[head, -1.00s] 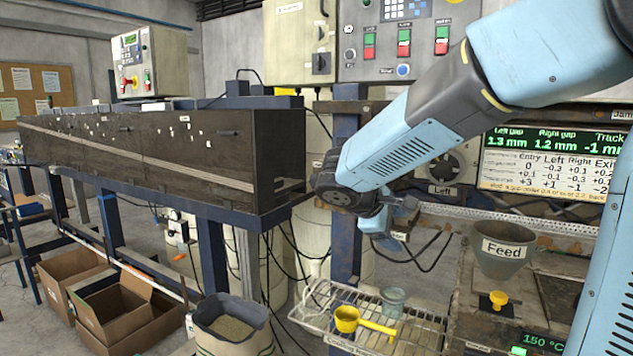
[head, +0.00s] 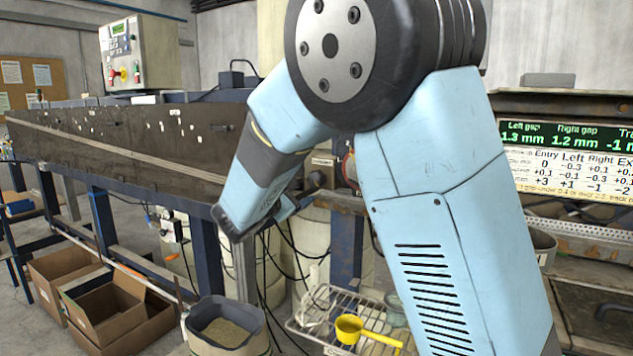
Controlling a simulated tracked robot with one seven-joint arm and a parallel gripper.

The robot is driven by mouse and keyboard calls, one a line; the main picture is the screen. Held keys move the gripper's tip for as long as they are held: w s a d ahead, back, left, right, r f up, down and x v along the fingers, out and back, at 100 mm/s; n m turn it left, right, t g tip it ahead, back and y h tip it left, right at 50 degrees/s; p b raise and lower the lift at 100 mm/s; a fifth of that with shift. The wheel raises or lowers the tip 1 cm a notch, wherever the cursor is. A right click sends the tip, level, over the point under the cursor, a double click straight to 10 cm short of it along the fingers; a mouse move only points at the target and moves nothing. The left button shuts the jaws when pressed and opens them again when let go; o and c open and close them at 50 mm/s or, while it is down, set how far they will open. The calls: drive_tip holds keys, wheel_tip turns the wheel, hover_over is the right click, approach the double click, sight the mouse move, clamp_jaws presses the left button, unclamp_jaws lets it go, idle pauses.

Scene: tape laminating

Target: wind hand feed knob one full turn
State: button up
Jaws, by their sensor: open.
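No hand feed knob can be made out for certain in the head view. A small red round part (head: 349,168) shows beside my arm at the machine frame, and I cannot tell what it is. My arm covers the middle of the view, including most of the feed hopper, whose grey right edge (head: 544,247) shows. My gripper (head: 290,208) is partly hidden behind my forearm, open, in front of the long dark trough's right end. I see nothing between its fingers.
The long dark trough (head: 120,150) runs along the left. A wire rack (head: 318,318) holds a yellow scoop (head: 350,328). A sack of grains (head: 226,330) and cardboard boxes (head: 105,300) are on the floor. A gap readout screen (head: 568,150) is at right.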

sight(314, 181)
drive_tip(key=x, duration=1)
drive_tip(key=shift+w+d, duration=0.25)
drive_tip(key=shift+w, duration=0.05)
drive_tip(key=c, duration=1)
drive_tip(key=shift+n, duration=0.8)
drive_tip(key=o, duration=1)
drive_tip(key=shift+s+a, duration=0.1)
drive_tip(key=v, duration=1.3)
drive_tip(key=shift+s+a, duration=0.25)
